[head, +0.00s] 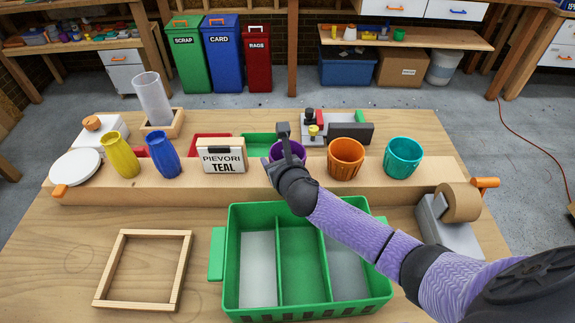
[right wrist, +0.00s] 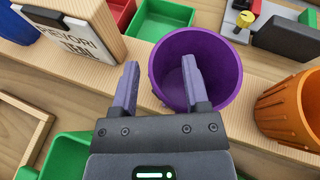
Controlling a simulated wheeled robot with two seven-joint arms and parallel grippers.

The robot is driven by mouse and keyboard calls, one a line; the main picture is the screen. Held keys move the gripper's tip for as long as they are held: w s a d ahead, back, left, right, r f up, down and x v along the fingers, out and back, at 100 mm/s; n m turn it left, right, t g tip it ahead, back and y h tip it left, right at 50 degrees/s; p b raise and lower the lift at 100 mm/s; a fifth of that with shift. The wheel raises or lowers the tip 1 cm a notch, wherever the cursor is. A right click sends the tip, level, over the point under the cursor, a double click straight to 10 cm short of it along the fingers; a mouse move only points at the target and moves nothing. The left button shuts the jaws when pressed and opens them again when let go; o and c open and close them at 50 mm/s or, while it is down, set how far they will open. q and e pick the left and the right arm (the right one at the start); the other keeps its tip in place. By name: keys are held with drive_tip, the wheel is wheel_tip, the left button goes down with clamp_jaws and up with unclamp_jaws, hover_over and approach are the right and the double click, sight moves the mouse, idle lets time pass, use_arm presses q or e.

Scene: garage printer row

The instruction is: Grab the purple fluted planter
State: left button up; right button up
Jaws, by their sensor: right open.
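The purple fluted planter (head: 298,150) stands upright on the raised wooden shelf, partly hidden by my right gripper (head: 284,145) in the head view. In the right wrist view I look down into the open mouth of the planter (right wrist: 222,75). My right gripper (right wrist: 158,80) is open there. Its left finger shows outside the planter's left wall, and its right finger overlaps the mouth, so the left rim lies between them. I cannot tell whether the fingers touch the wall. My left gripper is in neither view.
An orange planter (head: 345,158) and a teal planter (head: 403,157) stand to the right. A sign (head: 222,157) reading "PIEVORI TEAL" stands to the left. A green divided crate (head: 217,254) and a wooden frame (head: 180,268) lie in front. A tape dispenser (head: 447,232) is at right.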

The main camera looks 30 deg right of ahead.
clamp_jaws()
